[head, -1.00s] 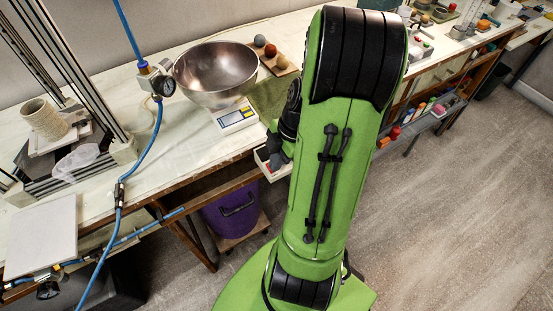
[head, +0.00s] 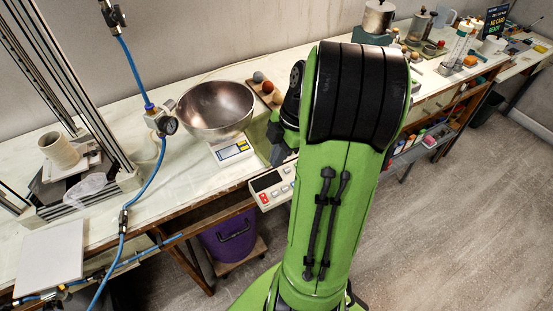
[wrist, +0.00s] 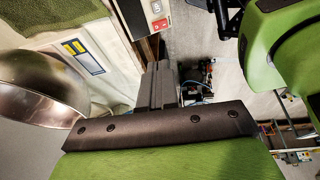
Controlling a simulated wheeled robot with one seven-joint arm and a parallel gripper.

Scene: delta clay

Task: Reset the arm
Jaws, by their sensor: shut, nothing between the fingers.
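My green arm (head: 335,215) rises through the middle of the head view and bends over at its black upper joint. My dark gripper (head: 278,145) shows partly at the left of the arm, by the bench's front edge, right of the scale; the arm hides the rest of it. In the wrist view my gripper (wrist: 158,85) has its grey fingers together with nothing between them.
A metal bowl (head: 215,108) and a scale (head: 233,152) are on the bench left of my gripper. A panel with red buttons (head: 270,187) is just below it. A blue hose (head: 140,190) hangs at left. Open floor (head: 460,230) lies at right.

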